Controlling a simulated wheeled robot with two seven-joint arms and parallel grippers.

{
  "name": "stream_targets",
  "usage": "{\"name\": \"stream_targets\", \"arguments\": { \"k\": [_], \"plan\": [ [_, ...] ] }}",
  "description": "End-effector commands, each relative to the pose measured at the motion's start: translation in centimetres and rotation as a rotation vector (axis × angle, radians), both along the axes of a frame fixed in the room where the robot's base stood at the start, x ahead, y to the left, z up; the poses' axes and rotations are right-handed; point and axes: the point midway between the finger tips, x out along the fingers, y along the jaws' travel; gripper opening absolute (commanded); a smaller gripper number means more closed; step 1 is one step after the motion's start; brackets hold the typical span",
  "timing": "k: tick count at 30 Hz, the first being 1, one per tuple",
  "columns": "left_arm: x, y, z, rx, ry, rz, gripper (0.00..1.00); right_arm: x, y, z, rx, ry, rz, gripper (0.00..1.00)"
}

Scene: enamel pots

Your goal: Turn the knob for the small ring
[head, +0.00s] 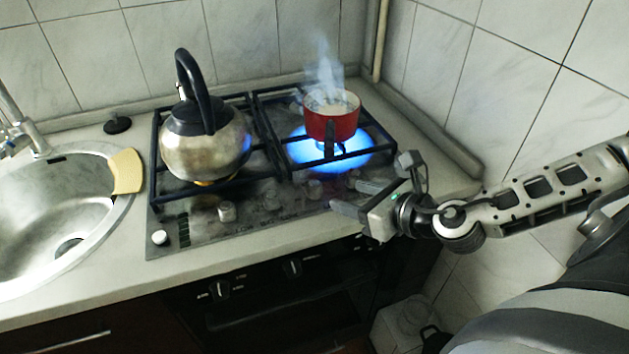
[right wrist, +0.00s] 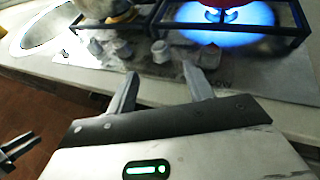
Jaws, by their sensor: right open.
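I cannot tell which one serves the small ring. A red pot (head: 332,122) steams over a wide blue flame (head: 355,155) on the right. A steel kettle (head: 205,150) stands at the left with a faint yellow glow under it. My right gripper (head: 346,194) is open and empty, just right of the knobs. In the right wrist view its fingers (right wrist: 158,74) point toward knobs (right wrist: 160,51), apart from them.
A sink (head: 60,205) with a yellow sponge or cloth (head: 127,172) on its rim lies left. Oven knobs (head: 292,267) sit below the counter edge. Tiled walls close the back and right. The counter's front strip (head: 250,238) is clear.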

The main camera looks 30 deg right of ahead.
Motion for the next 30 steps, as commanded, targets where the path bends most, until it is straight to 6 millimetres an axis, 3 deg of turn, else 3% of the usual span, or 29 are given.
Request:
{"name": "stream_targets", "arguments": {
  "k": [9,15,21,30],
  "plan": [
    [-0.1,0.2,0.8,0.005,0.003,0.003,0.36,6.4,1.3,-2.2,0.007,-0.005,0.0,0.52],
    [-0.2,0.4,0.7,0.008,0.008,0.008,0.36,9.2,1.7,-3.7,0.004,-0.002,0.0,0.52],
    [-0.3,0.5,0.6,0.011,0.013,0.01,0.36,10.4,1.9,-4.3,0.004,0.0,0.001,0.52],
    [-0.2,0.5,0.6,0.01,0.011,0.011,0.36,10.5,1.9,-4.3,0.002,-0.001,0.0,0.49]
  ]
}}
